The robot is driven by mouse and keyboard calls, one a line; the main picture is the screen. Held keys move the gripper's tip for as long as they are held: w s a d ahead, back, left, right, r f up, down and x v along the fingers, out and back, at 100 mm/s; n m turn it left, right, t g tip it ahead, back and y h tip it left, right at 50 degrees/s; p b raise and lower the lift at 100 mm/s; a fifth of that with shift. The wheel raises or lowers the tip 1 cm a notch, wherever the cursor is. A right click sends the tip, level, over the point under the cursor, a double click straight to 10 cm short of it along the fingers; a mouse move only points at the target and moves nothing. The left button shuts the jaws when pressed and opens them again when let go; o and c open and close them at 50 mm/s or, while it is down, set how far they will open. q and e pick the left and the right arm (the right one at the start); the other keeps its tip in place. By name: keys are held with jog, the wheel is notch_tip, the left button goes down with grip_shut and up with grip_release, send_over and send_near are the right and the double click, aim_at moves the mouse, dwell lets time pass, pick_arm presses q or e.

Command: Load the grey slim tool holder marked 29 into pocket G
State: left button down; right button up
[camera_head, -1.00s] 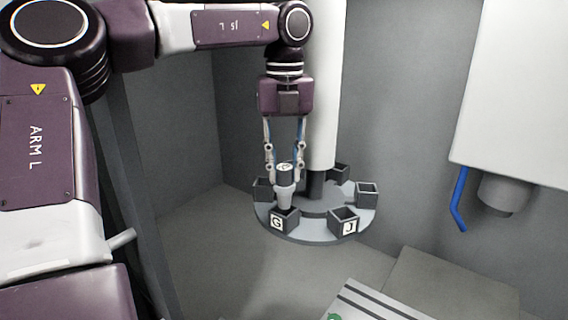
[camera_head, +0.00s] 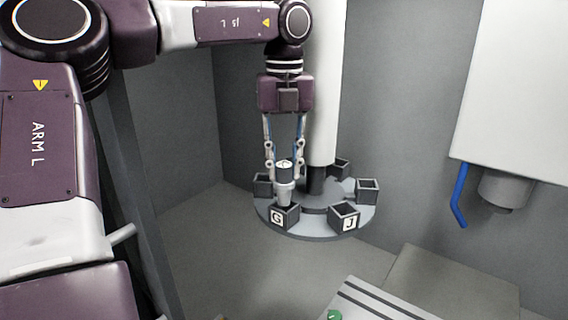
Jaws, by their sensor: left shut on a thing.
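My left gripper (camera_head: 285,172) hangs over the round carousel and is shut on the grey slim tool holder (camera_head: 284,190). The holder is upright, with a dark top and a paler collar. A mark shows on it, but I cannot read it. Its lower end is at the mouth of pocket G (camera_head: 277,217), a dark square box with a white G label at the carousel's front left. How deep the end sits in the pocket is hidden by the front wall. My right gripper is not in view.
Pocket J (camera_head: 344,217) stands right of G, and other open square pockets ring the carousel (camera_head: 313,238). A white column (camera_head: 325,80) rises behind. A white housing with a blue handle (camera_head: 459,195) is at right. A tray with a green thing (camera_head: 334,315) is at bottom.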

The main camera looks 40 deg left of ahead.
aim_at(284, 180)
pick_arm(q)
jog(key=shift+d+f+b, duration=0.1)
jog(key=shift+f+b, duration=0.4)
jog(key=shift+f, duration=0.55)
jog(key=shift+f+b, duration=0.15)
jog(key=shift+b, duration=0.2)
jog(key=shift+f+b, duration=0.4)
jog(key=shift+f, duration=0.2)
jog(key=c, duration=1.7)
grip_release()
jog(key=shift+o, duration=0.8)
jog(key=shift+s, duration=0.1)
notch_tip(284, 180, up, 12)
